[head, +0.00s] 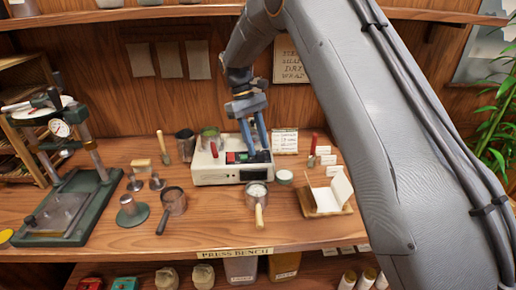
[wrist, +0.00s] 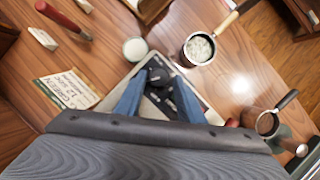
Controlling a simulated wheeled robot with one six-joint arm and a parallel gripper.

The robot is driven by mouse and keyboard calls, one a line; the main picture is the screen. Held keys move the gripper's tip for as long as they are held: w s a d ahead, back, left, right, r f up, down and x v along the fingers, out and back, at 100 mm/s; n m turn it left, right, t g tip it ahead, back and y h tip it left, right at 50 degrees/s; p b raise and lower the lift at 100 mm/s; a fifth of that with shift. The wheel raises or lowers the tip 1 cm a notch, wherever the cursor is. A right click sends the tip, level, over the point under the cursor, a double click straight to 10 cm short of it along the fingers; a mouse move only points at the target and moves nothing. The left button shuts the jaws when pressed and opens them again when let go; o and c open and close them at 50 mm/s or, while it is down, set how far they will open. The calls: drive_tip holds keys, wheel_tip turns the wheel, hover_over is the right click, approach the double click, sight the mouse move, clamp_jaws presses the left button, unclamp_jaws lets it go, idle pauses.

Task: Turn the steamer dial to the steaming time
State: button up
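The steamer (head: 218,174) is a cream box on the bench, with red and green parts on its top panel. In the wrist view its dark panel (wrist: 165,104) lies below my gripper. A black dial (wrist: 157,77) shows between the fingertips; the fingers hide it in the head view. My gripper (head: 256,150) points down over the steamer's right part, its two blue fingers apart. In the wrist view the fingertips (wrist: 160,76) stand either side of the dial; contact is not clear. A written card (head: 284,141) stands behind the steamer; its writing is only partly legible (wrist: 67,90).
A handled pan with pale contents (head: 256,190) stands close in front of the steamer. A dark-handled pot (head: 174,200) is to its left, an open paper-lined box (head: 328,195) to its right. A press (head: 70,190) fills the left side. Bare bench lies along the front.

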drive_tip(key=b+v, duration=0.1)
drive_tip(key=v, duration=0.5)
drive_tip(key=shift+r+b, duration=0.15)
drive_tip(key=shift+b, duration=0.2)
drive_tip(key=s+d+f+m+t+y, duration=0.1)
drive_tip(key=s+d+f+m, duration=0.1)
drive_tip(key=s+d, duration=0.3)
drive_tip(key=s+d+f+m+t+y, duration=0.1)
drive_tip(key=s+d+f+m+t, duration=0.1)
drive_tip(key=s, duration=1.2)
drive_tip(key=s+d+f+m+t, duration=0.1)
drive_tip(key=s+d+f+m, duration=0.2)
drive_tip(key=s+d+f, duration=0.2)
drive_tip(key=shift+s+d+m+t+y, duration=0.35)
drive_tip(key=shift+s+d, duration=1.35)
drive_tip(key=shift+s, duration=0.75)
